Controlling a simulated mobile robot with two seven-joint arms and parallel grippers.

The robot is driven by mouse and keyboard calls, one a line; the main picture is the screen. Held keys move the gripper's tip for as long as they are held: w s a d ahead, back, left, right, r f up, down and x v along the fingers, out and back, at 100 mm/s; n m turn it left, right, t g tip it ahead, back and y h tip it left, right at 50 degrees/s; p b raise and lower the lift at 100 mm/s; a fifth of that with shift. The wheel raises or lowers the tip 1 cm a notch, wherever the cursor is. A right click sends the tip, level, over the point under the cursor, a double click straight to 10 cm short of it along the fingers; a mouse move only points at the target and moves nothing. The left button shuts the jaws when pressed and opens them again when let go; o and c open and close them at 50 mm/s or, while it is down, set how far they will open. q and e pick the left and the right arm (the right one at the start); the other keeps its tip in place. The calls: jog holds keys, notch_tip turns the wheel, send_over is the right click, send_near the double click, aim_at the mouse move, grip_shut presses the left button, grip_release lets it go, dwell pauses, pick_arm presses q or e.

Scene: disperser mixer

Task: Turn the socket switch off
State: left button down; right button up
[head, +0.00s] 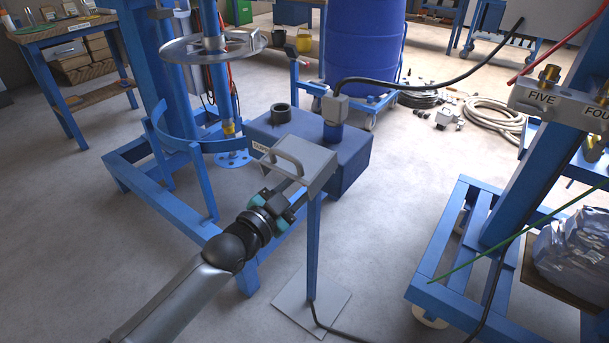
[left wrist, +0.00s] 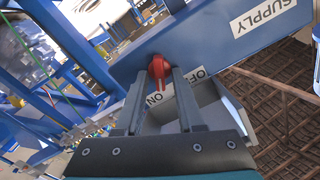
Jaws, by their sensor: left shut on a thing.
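The supply box (head: 315,158) is a grey box with a handle on top, on a thin blue post. Its SUPPLY label (left wrist: 263,15) shows in the left wrist view. There a red switch (left wrist: 159,67) sits on the box face, near an OFF label (left wrist: 198,75) and an ON label (left wrist: 155,98). Its red lever points down in the picture, toward ON. My left gripper (left wrist: 163,80) is shut on the red switch, one finger on each side. In the head view my left gripper (head: 290,192) is at the box's near side, and the switch is hidden. My right gripper is not in view.
The post stands on a flat grey base plate (head: 312,302) with a black cable (head: 326,329) on the floor. A blue mixer frame (head: 165,195) and a blue block (head: 345,168) stand close behind. A blue rack (head: 455,245) stands at right. Open floor lies at lower left.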

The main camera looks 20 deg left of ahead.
pick_arm(q)
jog(key=shift+a+n+p, duration=0.15)
jog(key=shift+n+p, duration=1.35)
jog(key=shift+n, duration=1.9)
jog(key=shift+a+n+p, duration=0.1)
jog(key=shift+n+p, duration=1.4)
jog(key=shift+n, duration=1.9)
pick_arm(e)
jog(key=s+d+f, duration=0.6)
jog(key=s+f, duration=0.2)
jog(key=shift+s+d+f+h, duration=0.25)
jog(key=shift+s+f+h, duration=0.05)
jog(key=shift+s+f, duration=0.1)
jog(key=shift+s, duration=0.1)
pick_arm(q)
jog(key=c, duration=0.9)
grip_release()
